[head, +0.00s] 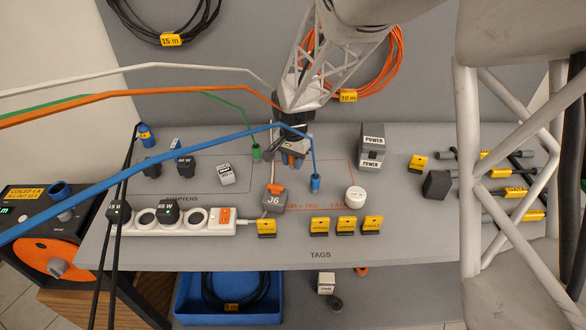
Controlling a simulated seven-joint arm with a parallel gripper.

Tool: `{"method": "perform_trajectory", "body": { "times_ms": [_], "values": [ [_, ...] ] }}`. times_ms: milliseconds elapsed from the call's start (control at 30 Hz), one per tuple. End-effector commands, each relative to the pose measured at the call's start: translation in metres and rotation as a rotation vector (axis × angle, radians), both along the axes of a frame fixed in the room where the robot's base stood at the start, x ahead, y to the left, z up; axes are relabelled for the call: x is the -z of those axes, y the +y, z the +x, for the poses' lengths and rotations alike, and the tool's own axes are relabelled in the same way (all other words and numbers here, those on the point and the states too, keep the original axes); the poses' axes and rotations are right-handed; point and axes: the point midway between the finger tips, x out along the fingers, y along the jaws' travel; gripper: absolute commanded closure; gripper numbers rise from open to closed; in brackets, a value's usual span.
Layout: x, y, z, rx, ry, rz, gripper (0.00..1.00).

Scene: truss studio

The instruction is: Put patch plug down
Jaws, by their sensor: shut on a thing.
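My gripper (292,158) is pointed down over the middle of the grey table (330,236), near the orange-outlined area. It is shut on a small plug, taken as the patch plug (291,160), of which only a little orange shows between the fingertips. The orange cable (170,91) runs from the left to the gripper and passes behind it. A blue plug (315,184) on the blue cable stands just right of and below the gripper. A green plug (256,152) on the green cable stands to the left. The held plug's lower end is hard to make out.
A grey J6 box (273,201) with an orange top stands in front of the gripper. A white power strip (190,221), white round adapter (355,197), POWER box (371,145) and yellow tags (345,226) surround the area. The blue cable (140,189) crosses the left side.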

Motion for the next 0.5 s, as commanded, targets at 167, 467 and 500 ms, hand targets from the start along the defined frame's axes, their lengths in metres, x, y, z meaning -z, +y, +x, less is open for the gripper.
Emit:
{"method": "perform_trajectory", "body": {
  "times_ms": [167, 467, 500],
  "values": [
    [0.017, 0.0, -0.001, 0.0, 0.003, -0.001, 0.96],
    [0.036, 0.0, 0.0, 0.0, 0.001, 0.0, 0.96],
    [0.036, 0.0, 0.0, 0.0, 0.0, 0.0, 0.96]
  ]
}}
